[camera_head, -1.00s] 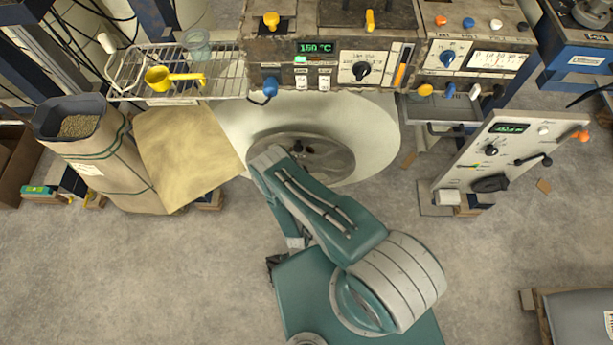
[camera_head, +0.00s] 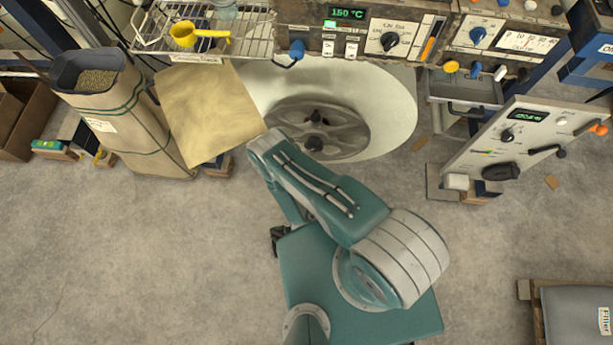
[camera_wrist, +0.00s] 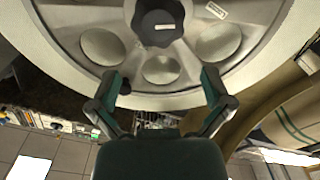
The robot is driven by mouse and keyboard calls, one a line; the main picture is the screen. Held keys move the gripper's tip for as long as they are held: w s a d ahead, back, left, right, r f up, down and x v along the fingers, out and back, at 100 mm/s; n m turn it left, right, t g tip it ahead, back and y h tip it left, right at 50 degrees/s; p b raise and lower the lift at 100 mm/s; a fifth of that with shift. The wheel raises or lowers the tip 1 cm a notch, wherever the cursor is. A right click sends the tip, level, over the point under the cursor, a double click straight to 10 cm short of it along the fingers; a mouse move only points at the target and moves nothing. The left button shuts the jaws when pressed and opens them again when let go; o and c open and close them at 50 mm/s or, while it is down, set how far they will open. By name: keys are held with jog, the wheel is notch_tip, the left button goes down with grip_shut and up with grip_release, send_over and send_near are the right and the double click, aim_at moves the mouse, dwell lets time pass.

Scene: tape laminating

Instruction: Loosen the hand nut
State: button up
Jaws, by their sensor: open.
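The hand nut, a black lobed knob (camera_wrist: 158,20), sits at the centre of a pale round wheel (camera_wrist: 104,48) at the top of the wrist view. In the head view this wheel (camera_head: 345,128) is on the front of the machine, and a dark knob (camera_head: 315,144) stands on it. My gripper (camera_wrist: 162,83) is open and empty in the wrist view. Its two fingers are spread wide below the nut in the picture, apart from it. I cannot tell how far off the wheel is in depth.
A control panel (camera_head: 515,150) stands to the right of the wheel. A tan sheet (camera_head: 208,112) and a pellet sack (camera_head: 135,125) stand to the left. A wire shelf (camera_head: 160,42) holds a yellow scoop (camera_head: 185,35). The floor around my body is largely clear.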

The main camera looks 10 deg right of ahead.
jog(key=v, duration=0.7)
jog(key=shift+a, duration=0.35)
